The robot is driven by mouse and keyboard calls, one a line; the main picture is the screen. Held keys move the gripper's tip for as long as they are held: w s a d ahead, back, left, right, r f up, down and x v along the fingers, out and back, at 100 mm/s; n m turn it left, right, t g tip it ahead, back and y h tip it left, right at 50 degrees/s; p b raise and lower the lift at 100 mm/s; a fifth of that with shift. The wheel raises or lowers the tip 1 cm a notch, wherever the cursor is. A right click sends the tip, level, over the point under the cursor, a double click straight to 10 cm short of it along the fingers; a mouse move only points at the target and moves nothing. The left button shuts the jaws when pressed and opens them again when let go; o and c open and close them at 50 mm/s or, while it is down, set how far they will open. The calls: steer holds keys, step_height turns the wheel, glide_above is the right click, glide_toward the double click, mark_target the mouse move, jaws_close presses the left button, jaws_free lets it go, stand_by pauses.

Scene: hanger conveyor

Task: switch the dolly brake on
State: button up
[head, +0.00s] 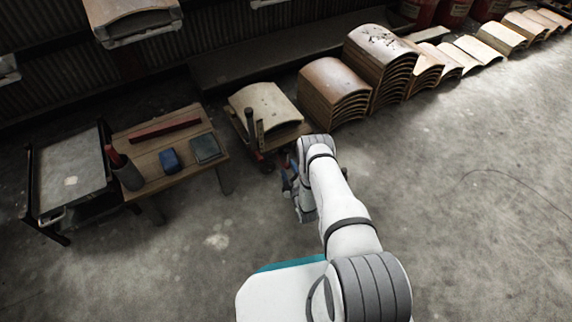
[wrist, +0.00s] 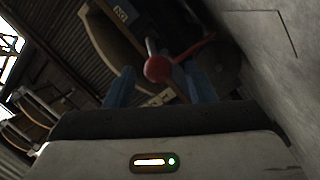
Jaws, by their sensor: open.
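The dolly (head: 256,140) stands on the floor near the middle of the head view, with a curved wooden panel (head: 265,105) on it. Its brake lever appears in the wrist view as a red arm (wrist: 192,50) ending in a round red knob (wrist: 157,69). My gripper (wrist: 159,72) is open, its two blue fingers on either side of the knob in the picture. I cannot tell how deep the knob sits between them, and no contact is visible. In the head view my gripper (head: 291,183) is low beside the dolly, partly hidden by my arm.
Left of the dolly is a wooden bench (head: 190,165) with a red bar (head: 165,129), a blue box (head: 170,160) and a dark cup (head: 128,176). A grey cart (head: 72,172) stands farther left. Stacked curved panels (head: 333,92) line the right. Open floor lies in front.

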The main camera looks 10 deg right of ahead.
steer(key=shift+w+a+b, duration=0.2)
steer(key=shift+w+b, duration=0.5)
steer(key=shift+w, duration=1.5)
steer(key=shift+c, duration=0.3)
